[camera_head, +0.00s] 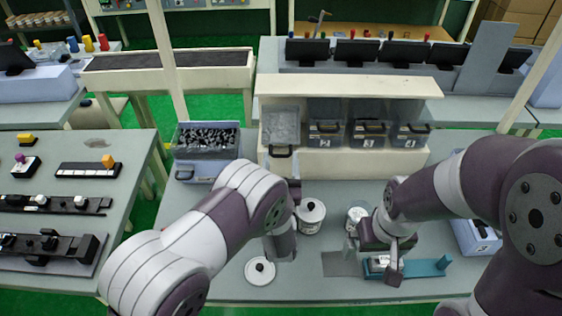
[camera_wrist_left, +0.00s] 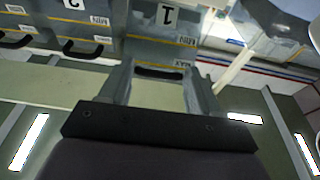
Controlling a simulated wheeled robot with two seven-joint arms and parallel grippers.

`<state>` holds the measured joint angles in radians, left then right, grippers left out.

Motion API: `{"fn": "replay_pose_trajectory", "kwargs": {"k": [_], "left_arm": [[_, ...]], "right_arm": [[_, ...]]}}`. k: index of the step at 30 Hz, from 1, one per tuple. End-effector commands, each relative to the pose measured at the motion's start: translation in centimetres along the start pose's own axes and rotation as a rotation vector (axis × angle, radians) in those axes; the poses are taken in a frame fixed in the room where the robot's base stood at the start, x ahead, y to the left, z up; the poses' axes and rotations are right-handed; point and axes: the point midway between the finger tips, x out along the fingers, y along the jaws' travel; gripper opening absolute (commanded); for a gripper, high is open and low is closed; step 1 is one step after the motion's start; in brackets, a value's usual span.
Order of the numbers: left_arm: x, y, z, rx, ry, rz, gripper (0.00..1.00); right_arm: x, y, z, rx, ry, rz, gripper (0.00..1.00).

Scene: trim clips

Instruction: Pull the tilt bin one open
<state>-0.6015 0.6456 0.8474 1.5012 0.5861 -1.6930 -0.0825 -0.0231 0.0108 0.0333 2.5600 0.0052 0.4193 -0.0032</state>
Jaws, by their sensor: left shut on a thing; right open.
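Tilt bin one (camera_head: 281,125) is the leftmost bin in the cream rack. Its front leans out and its handle (camera_head: 280,151) sits lower and nearer than those of the other bins. In the left wrist view, the bin front with its "1" label (camera_wrist_left: 167,15) shows upside down. My left gripper (camera_wrist_left: 158,77) is shut on the black handle, with a finger on each side. My right gripper (camera_head: 391,268) is open over the bench at the right, away from the bins.
Bins two (camera_head: 325,132), three (camera_head: 368,132) and four (camera_head: 410,132) sit upright beside bin one. A blue crate of dark parts (camera_head: 206,169) stands left of the rack. A white lidded pot (camera_head: 311,218), a round lid (camera_head: 260,270) and a teal fixture (camera_head: 430,267) are on the bench.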

Motion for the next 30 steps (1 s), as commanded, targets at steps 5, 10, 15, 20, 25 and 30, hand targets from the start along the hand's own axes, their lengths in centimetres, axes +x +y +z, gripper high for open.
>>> {"fn": "replay_pose_trajectory", "kwargs": {"k": [5, 10, 15, 20, 25, 30], "left_arm": [[-0.4, -0.3, 1.0, 0.009, -0.023, -0.002, 0.07], [-0.5, -0.3, 1.0, 0.009, -0.024, -0.002, 0.07], [-0.5, -0.3, 1.1, 0.01, -0.026, -0.001, 0.68], [-0.3, -0.2, 0.8, 0.007, -0.018, -0.001, 0.72], [-0.5, -0.1, 0.7, 0.004, -0.013, 0.0, 0.72], [-3.8, -0.1, 1.0, 0.005, -0.016, 0.003, 0.72]], "right_arm": [[0.3, 0.0, 0.0, 0.0, 0.0, 0.0, 1.0], [0.3, 0.0, 0.0, 0.0, 0.0, 0.0, 1.0], [0.3, 0.0, 0.0, 0.0, 0.0, 0.0, 1.0], [0.3, 0.0, 0.0, 0.0, 0.0, 0.0, 1.0], [0.4, 0.0, 0.0, 0.0, 0.0, 0.0, 1.0], [1.5, 0.0, 0.2, 0.0, 0.0, 0.0, 1.0]]}}
